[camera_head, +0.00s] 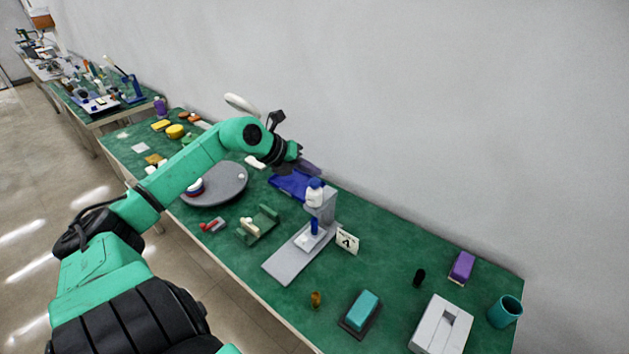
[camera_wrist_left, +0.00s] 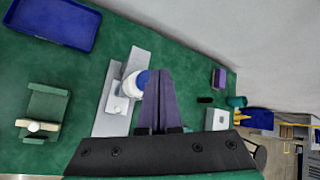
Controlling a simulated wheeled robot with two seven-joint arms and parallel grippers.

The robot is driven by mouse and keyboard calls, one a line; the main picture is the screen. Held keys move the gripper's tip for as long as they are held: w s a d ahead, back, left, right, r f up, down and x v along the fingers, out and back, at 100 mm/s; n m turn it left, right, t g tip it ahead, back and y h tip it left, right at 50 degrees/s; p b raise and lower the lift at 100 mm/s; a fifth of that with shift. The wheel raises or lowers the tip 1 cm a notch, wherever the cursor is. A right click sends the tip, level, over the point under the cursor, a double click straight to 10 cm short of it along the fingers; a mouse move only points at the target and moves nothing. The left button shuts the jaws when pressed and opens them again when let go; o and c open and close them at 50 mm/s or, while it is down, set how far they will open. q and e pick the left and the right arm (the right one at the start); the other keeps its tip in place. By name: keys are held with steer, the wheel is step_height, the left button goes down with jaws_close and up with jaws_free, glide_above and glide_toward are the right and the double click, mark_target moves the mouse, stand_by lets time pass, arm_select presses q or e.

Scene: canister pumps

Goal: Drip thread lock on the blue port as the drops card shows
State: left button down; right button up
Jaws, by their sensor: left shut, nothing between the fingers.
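The drops card (camera_head: 347,241) stands just right of the stand and seems to read 4. My left gripper (camera_head: 314,169), with purple fingers, is shut and empty, above and behind the bottle. In the left wrist view its fingertips (camera_wrist_left: 159,72) overlap the bottle's right side; contact cannot be told. My right gripper is out of view.
A blue tray (camera_head: 290,186) lies behind the stand, and a green cradle (camera_head: 257,224) stands to its left. A grey turntable (camera_head: 232,184) is farther left. A teal block (camera_head: 363,309), white box (camera_head: 441,326) and teal cup (camera_head: 505,312) stand at right. The wall is close behind.

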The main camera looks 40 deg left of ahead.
mark_target(311, 183)
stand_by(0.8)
arm_select(q)
steer(key=shift+f+b, duration=0.3)
steer(key=shift+f, duration=0.1)
steer(key=shift+f+b, duration=0.45)
steer(key=shift+f, duration=0.2)
stand_by(0.6)
steer(key=shift+r+p, duration=0.8)
steer(key=shift+r, duration=0.25)
step_height(311, 183, up, 5)
steer(key=p, duration=0.3)
steer(key=shift+r+p, duration=0.1)
steer(key=shift+p, duration=0.25)
stand_by(0.6)
